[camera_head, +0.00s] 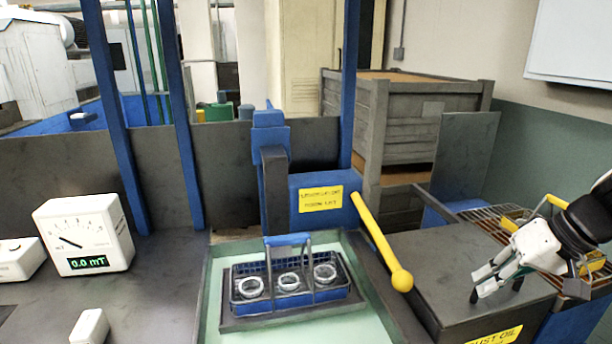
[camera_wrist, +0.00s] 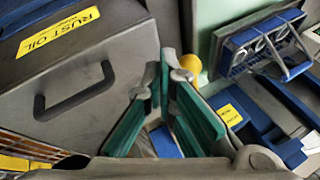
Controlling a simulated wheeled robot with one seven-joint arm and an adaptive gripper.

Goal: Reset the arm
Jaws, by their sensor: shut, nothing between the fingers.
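My gripper (camera_head: 493,288) is at the right of the head view, above the dark top of the rust oil box (camera_head: 450,275). It is shut and empty, with its fingers pointing down and to the left. In the wrist view my gripper (camera_wrist: 168,68) shows its green-padded fingers meeting near the middle, with nothing between them. The rust oil box also shows in the wrist view (camera_wrist: 85,75), with a dark handle on it.
A blue wire basket (camera_head: 290,303) with three metal rings stands in the pale green tray (camera_head: 215,320). A yellow lever (camera_head: 380,240) rises beside the box. A meter (camera_head: 85,235) reading 0.0 mT stands at left. A wire rack (camera_head: 490,222) lies behind the box.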

